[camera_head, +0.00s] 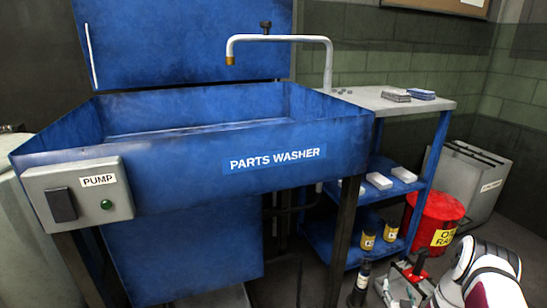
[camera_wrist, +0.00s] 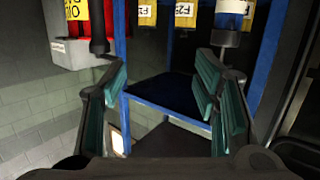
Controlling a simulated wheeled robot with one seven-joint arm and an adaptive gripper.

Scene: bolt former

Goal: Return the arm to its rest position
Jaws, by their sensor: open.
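My gripper (camera_wrist: 162,92) is open in the wrist view. Its teal-padded fingers stand wide apart at left and right, with nothing between them. Behind the gap is the blue shelf frame (camera_wrist: 165,108). In the head view, part of my white arm shows at the bottom right, beside the parts washer stand; I cannot make out the gripper clearly there.
The blue parts washer (camera_head: 190,175) with its pump box (camera_head: 78,192) fills the left and middle. A shelf cart (camera_head: 430,150) holds boxes and yellow-labelled cans (camera_head: 368,235). A red rag can (camera_head: 435,222) stands right of it, near my arm. A dark bottle (camera_head: 361,280) stands low.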

